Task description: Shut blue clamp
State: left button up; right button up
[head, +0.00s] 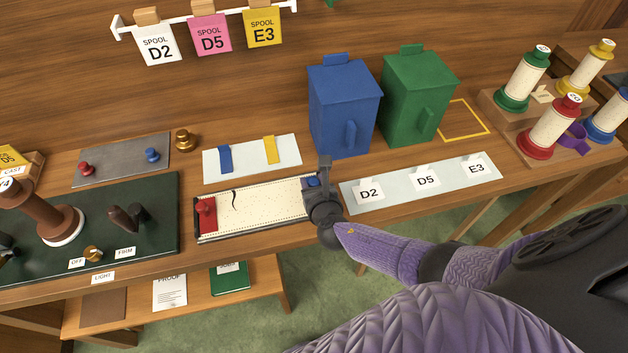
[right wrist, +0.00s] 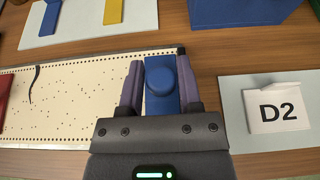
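The blue clamp (head: 312,182) is at the right end of a long tray holding a cream, dotted paper strip (head: 262,202). In the right wrist view the blue clamp (right wrist: 162,98) is a blue bar with a round knob on top. My right gripper (head: 320,188) is over it, pointing down. Its two purple fingers (right wrist: 160,88) stand close against the left and right sides of the clamp. In the head view the gripper hides part of the clamp, and I cannot tell whether it is fully down on the strip. My left gripper is not in view.
A red clamp (head: 206,212) is at the strip's left end. A white card (head: 215,170) with blue and yellow bars lies behind. Blue (head: 343,112) and green (head: 415,95) bins stand at the back. A label strip (head: 398,193) lies to the right; a dark green board (head: 150,195) lies left.

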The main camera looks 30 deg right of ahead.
jog(key=shift+o, duration=1.3)
